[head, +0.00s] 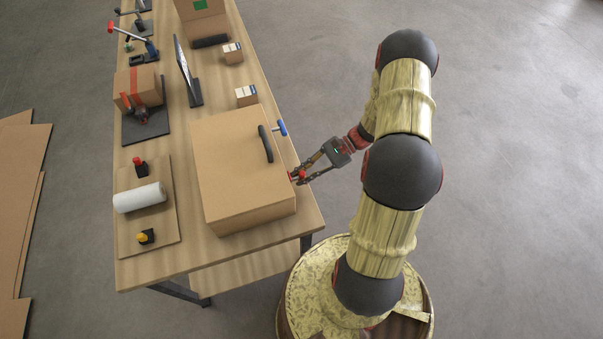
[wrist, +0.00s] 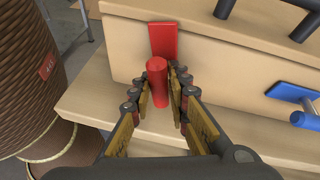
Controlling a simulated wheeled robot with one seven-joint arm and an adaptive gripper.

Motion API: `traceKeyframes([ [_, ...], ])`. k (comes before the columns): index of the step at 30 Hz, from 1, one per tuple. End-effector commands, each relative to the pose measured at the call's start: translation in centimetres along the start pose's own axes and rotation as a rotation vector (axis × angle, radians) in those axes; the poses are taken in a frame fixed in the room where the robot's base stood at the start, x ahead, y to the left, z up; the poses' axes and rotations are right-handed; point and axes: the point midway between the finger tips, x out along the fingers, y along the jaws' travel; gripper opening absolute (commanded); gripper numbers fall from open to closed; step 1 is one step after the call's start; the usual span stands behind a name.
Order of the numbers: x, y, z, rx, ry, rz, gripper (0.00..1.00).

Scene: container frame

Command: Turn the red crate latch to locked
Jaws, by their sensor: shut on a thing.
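The crate (head: 235,165) is a large light-wood box near the table's front end, with a dark handle (head: 265,144) on its lid. The red latch (wrist: 157,84) is on the crate's side wall, with a flat red plate against the wood and a round red grip sticking out. My gripper (head: 299,177) is beside that wall. In the wrist view its two fingers (wrist: 160,92) stand on either side of the red grip and are shut on it. A blue latch (wrist: 296,94) is on the same wall, to the right; it also shows in the head view (head: 281,128).
A board with a white roll (head: 139,197) lies left of the crate. Two small boxes (head: 246,95) (head: 233,53) and a dark stand (head: 188,72) are behind it. A taped carton (head: 138,87) and clamps are at the back left. Open floor lies right of the table.

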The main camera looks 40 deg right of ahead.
Motion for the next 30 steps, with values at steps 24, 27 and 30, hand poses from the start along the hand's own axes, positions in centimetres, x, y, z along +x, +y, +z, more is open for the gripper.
traceKeyframes([
  [24, 0.24, 0.44, -0.16, 0.187, -0.041, 0.084, 0.00],
  [27, 0.24, 0.44, -0.15, 0.187, -0.041, 0.084, 0.00],
  [30, 0.24, 0.44, -0.13, 0.187, -0.041, 0.084, 0.20],
])
